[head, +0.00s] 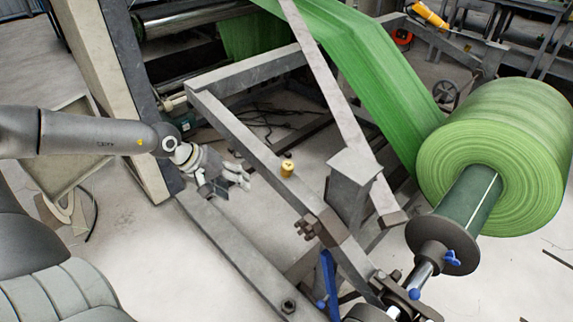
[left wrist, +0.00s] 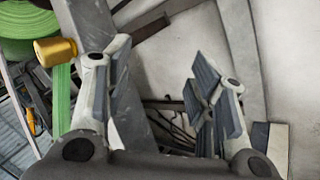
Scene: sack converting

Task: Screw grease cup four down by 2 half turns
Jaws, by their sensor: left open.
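A small brass-yellow grease cup (head: 287,168) stands on the grey steel frame beam in the middle of the head view. In the left wrist view the grease cup (left wrist: 55,51) shows at the upper left, outside the fingers. No number can be read on it. My left gripper (head: 238,181) is open and empty, to the left of the cup and apart from it. In the left wrist view my left gripper (left wrist: 158,68) has its fingers spread, with the beam and floor behind them. My right gripper is in neither view.
The grey frame beam (head: 240,130) runs diagonally beside my left gripper. A slanted bar (head: 330,85) and a box-shaped post (head: 354,172) stand right of the cup. A large green roll (head: 500,150) is at the right. Open floor lies left of the frame.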

